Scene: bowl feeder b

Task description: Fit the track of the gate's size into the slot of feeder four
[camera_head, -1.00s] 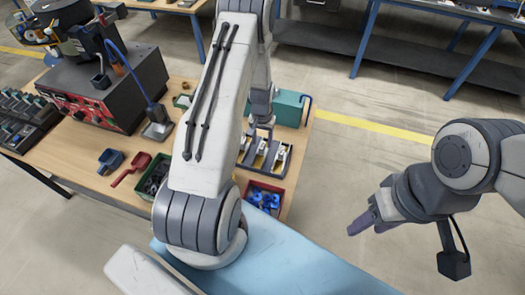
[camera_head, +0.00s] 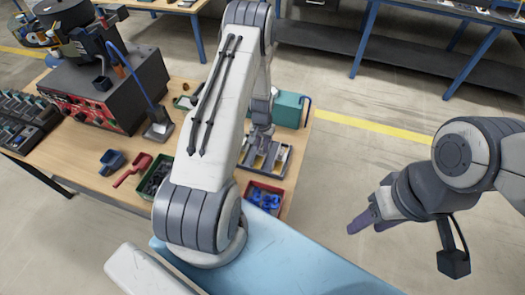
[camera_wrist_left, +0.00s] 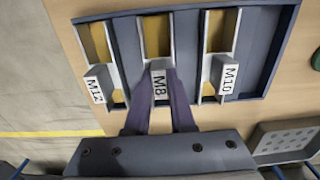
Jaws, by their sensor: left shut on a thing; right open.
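A dark tray (camera_wrist_left: 271,50) holds three tracks side by side in the left wrist view. They are labelled M12 (camera_wrist_left: 94,84), M8 (camera_wrist_left: 158,42) and M10 (camera_wrist_left: 229,76). My left gripper (camera_wrist_left: 158,100) is shut on the M8 track at its labelled end, and the track lies in the tray between the other two. In the head view my left gripper (camera_head: 262,138) is down at the tray, partly hiding it. My right gripper (camera_head: 362,222) is open and empty, over the floor at the right. A bowl feeder (camera_head: 112,95) stands at the left; its number and gate size are not readable.
A red bin of blue parts (camera_head: 264,198), a green bin of dark parts (camera_head: 152,180), a red scoop (camera_head: 132,170) and a blue scoop (camera_head: 111,160) are on the wooden table. A teal box (camera_head: 290,108) stands behind the tray. Dark racks (camera_head: 28,120) are at far left.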

